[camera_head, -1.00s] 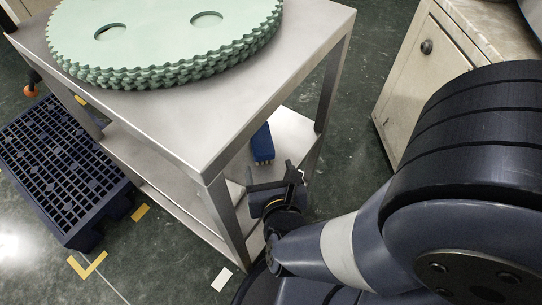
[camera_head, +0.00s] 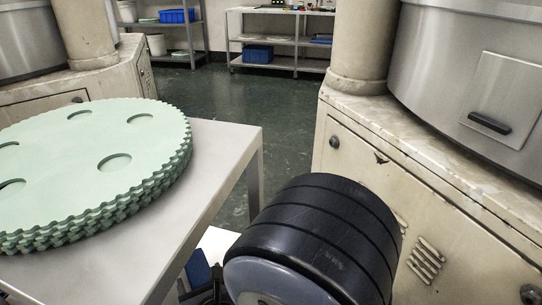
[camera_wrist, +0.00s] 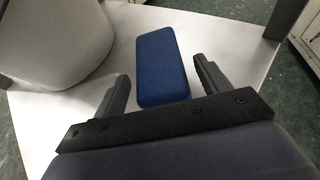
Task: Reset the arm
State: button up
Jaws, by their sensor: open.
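Just beyond the fingertips a blue block (camera_wrist: 162,62) lies on a pale lower shelf (camera_wrist: 122,35). In the head view only a sliver of the blue block (camera_head: 198,270) shows under the table, beside my arm. My arm's large dark joint fills the lower middle of the head view and hides most of my gripper there.
A steel table (camera_head: 225,150) at left carries a stack of green toothed discs (camera_head: 75,190). A cream machine cabinet (camera_head: 375,185) stands close on the right. Shelving (camera_head: 280,42) with blue bins is at the back. Green floor (camera_head: 270,105) is open between.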

jog(key=shift+x, duration=1.05)
jog(key=shift+r+p, duration=0.65)
jog(key=shift+r, duration=0.9)
jog(key=shift+f, duration=0.1)
